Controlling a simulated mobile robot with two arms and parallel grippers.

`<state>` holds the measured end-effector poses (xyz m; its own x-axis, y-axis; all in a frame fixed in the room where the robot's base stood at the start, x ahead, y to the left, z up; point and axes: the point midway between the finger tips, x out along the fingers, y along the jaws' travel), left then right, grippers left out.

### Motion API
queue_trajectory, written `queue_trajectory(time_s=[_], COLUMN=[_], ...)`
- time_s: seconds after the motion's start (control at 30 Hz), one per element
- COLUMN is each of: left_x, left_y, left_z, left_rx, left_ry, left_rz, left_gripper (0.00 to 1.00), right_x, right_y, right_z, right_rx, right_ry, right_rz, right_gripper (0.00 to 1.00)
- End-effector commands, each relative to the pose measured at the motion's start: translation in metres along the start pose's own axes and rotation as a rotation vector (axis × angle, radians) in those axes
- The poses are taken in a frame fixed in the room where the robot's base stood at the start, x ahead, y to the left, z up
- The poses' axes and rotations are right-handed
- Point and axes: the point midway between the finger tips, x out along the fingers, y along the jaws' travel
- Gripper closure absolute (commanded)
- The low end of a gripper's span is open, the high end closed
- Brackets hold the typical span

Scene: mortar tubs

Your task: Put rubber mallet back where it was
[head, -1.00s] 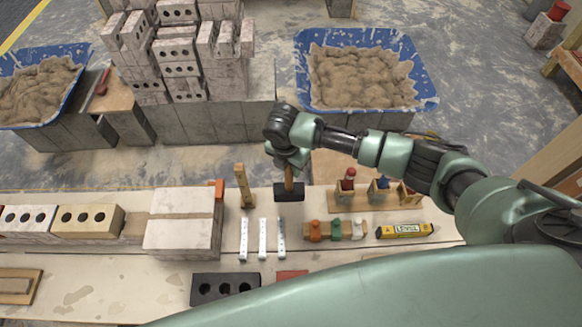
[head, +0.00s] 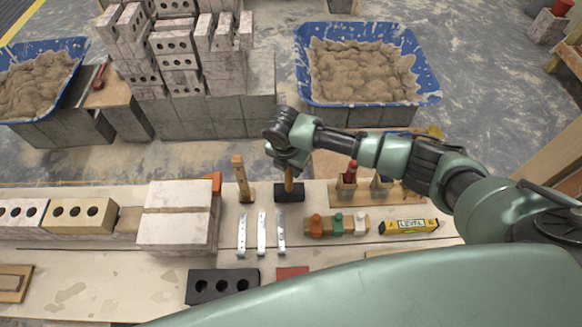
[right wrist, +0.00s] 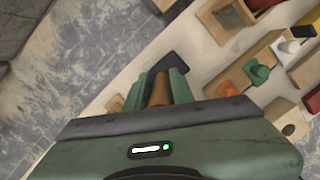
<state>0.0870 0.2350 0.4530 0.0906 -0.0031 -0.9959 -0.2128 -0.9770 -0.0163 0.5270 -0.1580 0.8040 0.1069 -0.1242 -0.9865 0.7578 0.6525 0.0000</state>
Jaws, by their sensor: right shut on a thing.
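The rubber mallet has a black head (head: 289,193) and a wooden handle (head: 288,175). My right gripper (head: 287,166) is shut on the handle from above, with the head below it, at the far side of the bench. The mallet stands upright, head down; I cannot tell whether the head touches the bench top. In the right wrist view, the handle (right wrist: 160,90) sits between the two green fingers, and part of the dark head (right wrist: 176,60) shows beyond them. My left gripper is not in view.
A wooden upright (head: 242,178) stands just left of the mallet. Metal strips (head: 261,233) lie nearer, and a rack with coloured pieces (head: 337,226) and a yellow level (head: 408,227) lie to the right. A wooden holder with red-handled tools (head: 348,185) is close on the right.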

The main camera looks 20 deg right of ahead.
Motion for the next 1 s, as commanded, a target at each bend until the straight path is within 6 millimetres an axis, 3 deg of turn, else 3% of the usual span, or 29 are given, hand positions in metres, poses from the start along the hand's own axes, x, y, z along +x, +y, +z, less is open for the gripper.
queue_trajectory(time_s=[0.83,0.87,0.9,0.93,1.0], left_x=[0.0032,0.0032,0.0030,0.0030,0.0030], left_y=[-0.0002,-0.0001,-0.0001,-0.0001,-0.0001], left_z=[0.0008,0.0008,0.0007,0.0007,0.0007], left_rx=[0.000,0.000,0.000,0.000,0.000], left_ry=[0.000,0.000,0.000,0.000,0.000], left_rz=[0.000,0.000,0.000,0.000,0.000], left_gripper=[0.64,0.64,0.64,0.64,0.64], right_x=[0.0084,0.0084,0.0082,0.0082,0.0083], right_y=[0.0006,0.0006,0.0006,0.0006,0.0005], right_z=[-0.0011,-0.0010,-0.0010,-0.0011,-0.0011], right_rx=[0.000,0.000,0.000,0.000,0.000], right_ry=[-0.001,-0.001,-0.001,-0.001,-0.001], right_rz=[0.001,0.001,0.001,0.001,0.001], right_gripper=[1.00,0.74,0.63,0.54,0.51])
